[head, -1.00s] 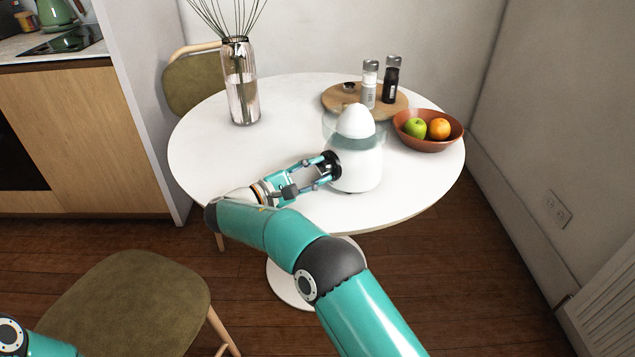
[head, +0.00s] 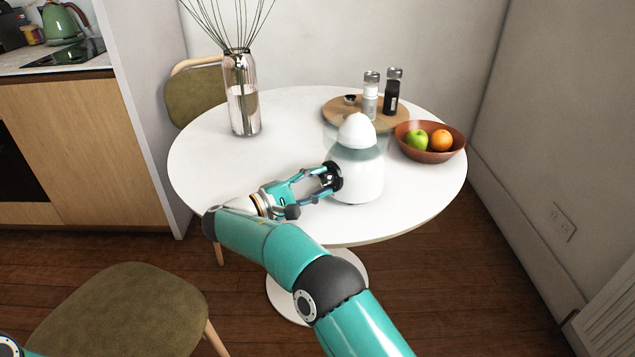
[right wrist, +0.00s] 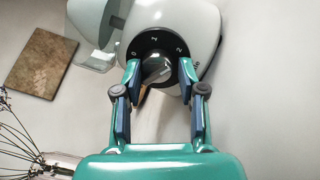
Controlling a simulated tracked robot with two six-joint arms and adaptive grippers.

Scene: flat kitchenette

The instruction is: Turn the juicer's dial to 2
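The white juicer (head: 362,184) with its clear bowl and domed top stands upright near the front right of the round table. Its black dial (right wrist: 152,42), marked 0, 1 and 2, faces left, towards my right gripper (head: 328,178). In the right wrist view, the dial's silver knob (right wrist: 157,69) lies between the two fingertips of my right gripper (right wrist: 160,75). The fingers are apart, one on each side of the knob, with a gap visible at least on the right. I cannot tell clearly which number the knob points to. My left gripper is out of view.
On the white table (head: 210,165), a glass vase (head: 242,105) stands at the back left. A round wooden board (head: 340,112) with two shakers is behind the juicer. A bowl (head: 430,155) of fruit is close to its right. The table's left part is clear.

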